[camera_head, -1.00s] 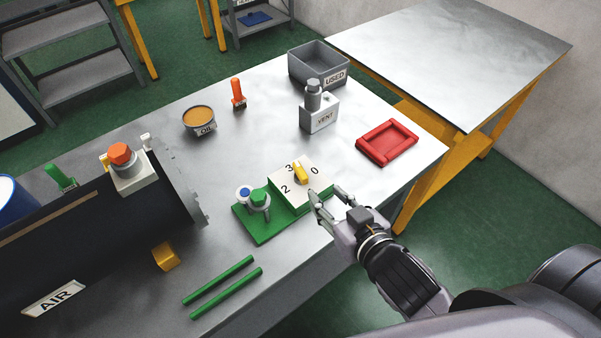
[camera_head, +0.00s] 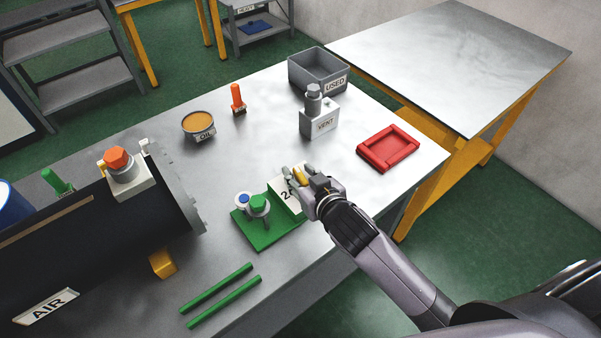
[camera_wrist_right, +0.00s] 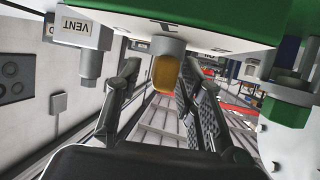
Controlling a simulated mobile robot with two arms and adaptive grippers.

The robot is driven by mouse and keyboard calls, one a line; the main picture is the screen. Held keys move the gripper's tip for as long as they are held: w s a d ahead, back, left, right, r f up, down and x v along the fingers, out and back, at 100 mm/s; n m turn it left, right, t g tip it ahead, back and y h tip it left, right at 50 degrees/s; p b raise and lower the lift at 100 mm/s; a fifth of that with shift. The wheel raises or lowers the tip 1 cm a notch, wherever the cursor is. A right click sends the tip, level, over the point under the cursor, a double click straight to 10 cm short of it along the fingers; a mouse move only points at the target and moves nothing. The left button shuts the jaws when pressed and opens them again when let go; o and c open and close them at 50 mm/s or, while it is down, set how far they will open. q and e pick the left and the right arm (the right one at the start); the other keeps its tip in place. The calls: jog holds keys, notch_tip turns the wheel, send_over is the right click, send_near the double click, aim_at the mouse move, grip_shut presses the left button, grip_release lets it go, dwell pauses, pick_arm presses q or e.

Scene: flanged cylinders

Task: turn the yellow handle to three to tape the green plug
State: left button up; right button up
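Contact on the right side is unclear. My left gripper is not in view.
Two green rods (camera_head: 222,294) lie in front. The black AIR cylinder (camera_head: 120,235) fills the left.

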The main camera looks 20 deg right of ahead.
grip_shut()
jog(key=shift+r+n+y+p, duration=0.3)
jog(key=shift+n+y+p, duration=0.3)
jog(key=shift+p, duration=0.4)
jog(key=shift+w+f+n+g+y+p, duration=0.1)
jog(key=shift+f+n+g+y+p, duration=0.15)
jog(key=shift+n+y+p, duration=0.45)
jog(key=shift+c, duration=1.2)
grip_release()
jog(key=shift+d, duration=0.1)
jog(key=shift+o, duration=1.2)
jog(key=shift+s, duration=0.2)
jog(key=v, duration=1.1)
jog(key=shift+s+d+r, duration=0.15)
jog(key=shift+s+d, duration=0.1)
jog(key=shift+s, duration=0.05)
